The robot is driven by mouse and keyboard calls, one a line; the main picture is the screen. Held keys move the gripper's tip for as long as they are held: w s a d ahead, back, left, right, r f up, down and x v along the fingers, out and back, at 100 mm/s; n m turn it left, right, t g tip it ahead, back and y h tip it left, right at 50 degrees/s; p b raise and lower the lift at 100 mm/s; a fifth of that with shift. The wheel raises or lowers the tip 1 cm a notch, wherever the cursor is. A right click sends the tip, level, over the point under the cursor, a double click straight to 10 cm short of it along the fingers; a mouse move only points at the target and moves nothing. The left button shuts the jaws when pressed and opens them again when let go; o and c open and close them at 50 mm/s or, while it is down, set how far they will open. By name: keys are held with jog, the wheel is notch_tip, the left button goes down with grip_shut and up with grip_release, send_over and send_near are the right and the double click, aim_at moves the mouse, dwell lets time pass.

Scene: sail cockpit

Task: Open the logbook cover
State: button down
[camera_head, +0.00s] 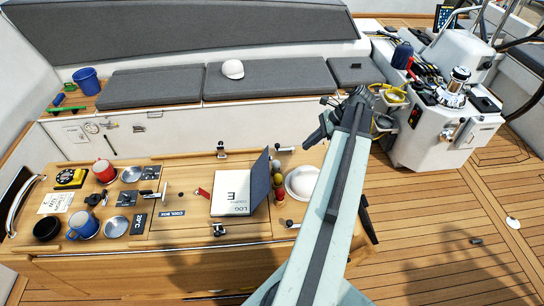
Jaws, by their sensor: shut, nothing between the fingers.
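The logbook lies on the wooden cockpit table, left of my arm. Its white page (232,193), printed with "LOG" and a large "E", faces up. Its dark blue-grey cover (261,181) stands raised, roughly upright, along the page's right side. My gripper (309,142) is dark, at the far end of my arm, beyond the logbook and to its right. It is shut and empty, and in the picture it is apart from the cover. The arm hides part of the table's right end.
A red-handled item (203,192) lies left of the page. Open deck (440,220) lies right.

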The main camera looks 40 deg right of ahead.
jog(key=w+a+f+b, duration=0.6)
jog(key=w+a, duration=0.1)
jog(key=shift+a, duration=0.2)
dwell(0.4)
